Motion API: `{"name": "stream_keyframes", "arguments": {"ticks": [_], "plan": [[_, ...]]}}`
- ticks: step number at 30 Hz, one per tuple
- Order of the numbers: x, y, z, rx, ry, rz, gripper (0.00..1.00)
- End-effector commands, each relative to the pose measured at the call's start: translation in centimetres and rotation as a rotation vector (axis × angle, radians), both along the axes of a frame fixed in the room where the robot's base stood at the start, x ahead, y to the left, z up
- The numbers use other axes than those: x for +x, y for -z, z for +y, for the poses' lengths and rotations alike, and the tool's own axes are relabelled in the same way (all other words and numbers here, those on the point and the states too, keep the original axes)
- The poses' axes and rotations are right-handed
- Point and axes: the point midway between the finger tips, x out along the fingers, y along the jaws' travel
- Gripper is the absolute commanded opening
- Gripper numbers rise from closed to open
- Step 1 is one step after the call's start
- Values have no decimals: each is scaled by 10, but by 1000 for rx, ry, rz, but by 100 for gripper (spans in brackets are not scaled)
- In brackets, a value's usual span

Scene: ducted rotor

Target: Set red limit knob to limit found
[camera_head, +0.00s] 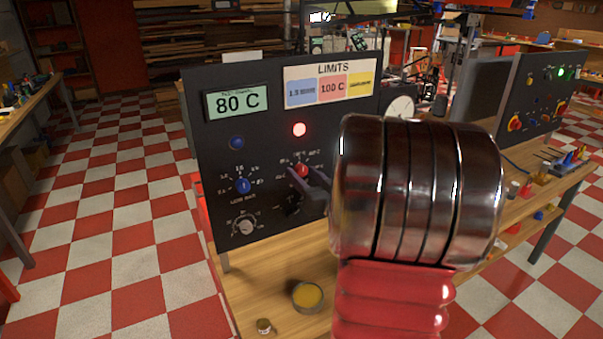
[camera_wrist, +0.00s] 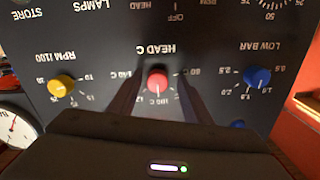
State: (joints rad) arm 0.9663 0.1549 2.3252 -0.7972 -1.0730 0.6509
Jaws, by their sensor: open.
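The red knob (camera_head: 302,170), labelled HEAD C, is on the dark upright panel (camera_head: 270,205). In the upside-down wrist view, the red knob (camera_wrist: 158,79) sits between the two fingers of my gripper (camera_wrist: 158,90). The fingers are open, with one on each side; I cannot tell whether they touch it. Its pointer setting is not clear. In the head view my gripper (camera_head: 312,183) is at the knob, partly hidden by my arm. The LIMITS card (camera_head: 331,84) shows a blue 1.3 BAR label, a red 100 C label and a yellow label too small to read. The display (camera_head: 237,102) reads 80 C.
A blue LOW BAR knob (camera_wrist: 257,77) and a yellow RPM X100 knob (camera_wrist: 62,85) flank the red one. A red lamp (camera_head: 299,130) is lit. A bowl with yellow contents (camera_head: 308,295) stands on the wooden bench. A round gauge (camera_head: 401,107) is beside the panel.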

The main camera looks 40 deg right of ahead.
Motion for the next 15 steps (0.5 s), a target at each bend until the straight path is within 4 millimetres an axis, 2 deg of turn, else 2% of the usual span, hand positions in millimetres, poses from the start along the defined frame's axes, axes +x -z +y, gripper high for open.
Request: {"name": "stream_keyframes", "arguments": {"ticks": [9,15], "plan": [[-5,0,-7,0,16,0,45],[-6,0,-8,0,18,1,32]]}}
